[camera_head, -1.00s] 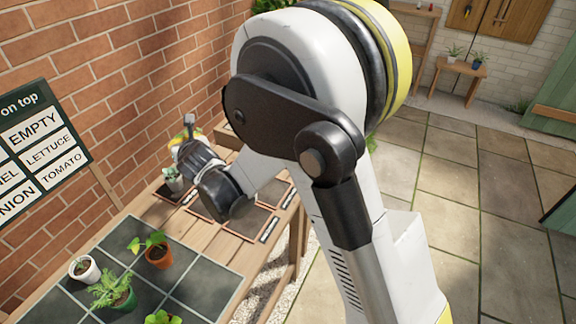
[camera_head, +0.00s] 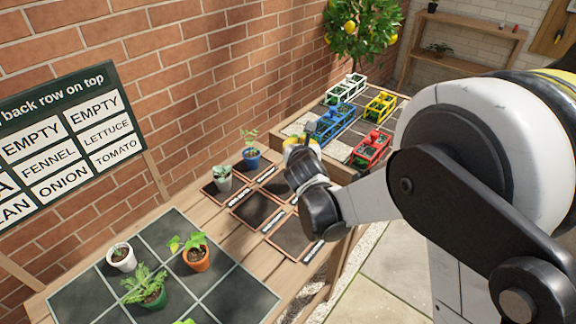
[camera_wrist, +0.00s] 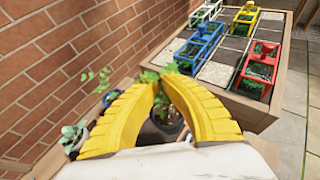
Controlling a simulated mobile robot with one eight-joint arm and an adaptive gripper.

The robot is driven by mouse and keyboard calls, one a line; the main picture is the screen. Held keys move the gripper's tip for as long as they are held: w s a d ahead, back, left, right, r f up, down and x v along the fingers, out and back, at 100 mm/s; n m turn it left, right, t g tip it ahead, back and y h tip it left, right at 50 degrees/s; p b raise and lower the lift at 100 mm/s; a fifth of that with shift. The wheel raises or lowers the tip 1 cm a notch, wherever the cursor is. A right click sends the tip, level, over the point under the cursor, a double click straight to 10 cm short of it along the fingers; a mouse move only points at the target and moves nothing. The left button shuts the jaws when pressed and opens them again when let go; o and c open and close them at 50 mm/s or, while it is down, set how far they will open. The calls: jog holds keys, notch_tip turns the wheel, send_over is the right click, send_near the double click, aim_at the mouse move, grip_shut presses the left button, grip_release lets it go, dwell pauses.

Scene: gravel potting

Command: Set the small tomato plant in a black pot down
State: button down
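My gripper (camera_head: 300,148) is over the right end of the row of dark square mats. In the wrist view its yellow fingers (camera_wrist: 162,84) curve around a dark pot (camera_wrist: 166,128) with a green leafy plant (camera_wrist: 166,74), which I take to be the tomato plant. They appear closed on the pot. The gripper hides this plant in the head view, and I cannot tell whether its base touches a mat.
A plant in a blue pot (camera_head: 251,160) and one in a grey-white pot (camera_head: 223,184) stand on back mats, close left of my gripper. Front mats (camera_head: 292,240) are bare. Coloured crates (camera_head: 371,151) stand beyond. Several pots share the tiled tray (camera_head: 240,297). A brick wall borders the back.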

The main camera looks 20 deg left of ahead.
jog(key=a+f+b, duration=0.3)
jog(key=a+f, duration=0.1)
jog(key=f, duration=0.2)
jog(key=shift+f, duration=0.3)
jog(key=shift+s+a, duration=0.1)
jog(key=c, duration=2.1)
grip_release()
jog(key=shift+f+b, duration=0.2)
jog(key=shift+b, duration=0.2)
jog(key=o, duration=0.5)
jog(key=shift+r, duration=0.15)
